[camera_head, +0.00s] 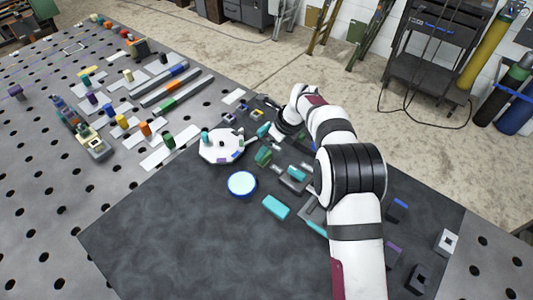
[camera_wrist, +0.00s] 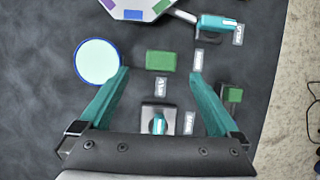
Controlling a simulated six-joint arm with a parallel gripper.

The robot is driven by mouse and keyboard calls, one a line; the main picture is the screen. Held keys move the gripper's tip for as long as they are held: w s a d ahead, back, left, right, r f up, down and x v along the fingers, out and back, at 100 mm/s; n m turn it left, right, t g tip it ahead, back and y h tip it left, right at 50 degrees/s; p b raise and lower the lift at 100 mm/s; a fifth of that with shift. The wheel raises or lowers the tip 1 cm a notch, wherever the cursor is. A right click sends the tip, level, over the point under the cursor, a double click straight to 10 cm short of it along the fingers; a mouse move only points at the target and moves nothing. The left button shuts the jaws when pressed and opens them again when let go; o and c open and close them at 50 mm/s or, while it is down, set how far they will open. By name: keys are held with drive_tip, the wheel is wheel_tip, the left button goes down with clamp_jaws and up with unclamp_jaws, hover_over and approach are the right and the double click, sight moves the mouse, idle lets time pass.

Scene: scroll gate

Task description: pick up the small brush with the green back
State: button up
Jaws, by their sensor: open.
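In the wrist view a small green-topped rectangular piece (camera_wrist: 162,61), which looks like the brush with the green back, lies on the dark mat. Any bristles are hidden from above. My gripper (camera_wrist: 158,74) is open, its two teal fingers spread to the left and right of the green piece in the picture. Nothing is held between them. Another smaller green piece (camera_wrist: 233,96) sits on a dark block right of the right finger. In the head view a green piece (camera_head: 263,156) shows near my wrist, partly crowded by other parts.
A round disc with a blue rim (camera_wrist: 97,61) lies left of the green piece. A grey block with a teal top (camera_wrist: 158,118) is close below it, with pale labels around. A white octagonal tray (camera_head: 222,145) stands beyond. The mat's front left (camera_head: 160,235) is clear.

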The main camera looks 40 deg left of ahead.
sight(264, 158)
drive_tip(key=x, duration=0.7)
drive_tip(key=shift+w+f, duration=0.1)
drive_tip(key=c, duration=1.4)
drive_tip(key=shift+c, duration=0.2)
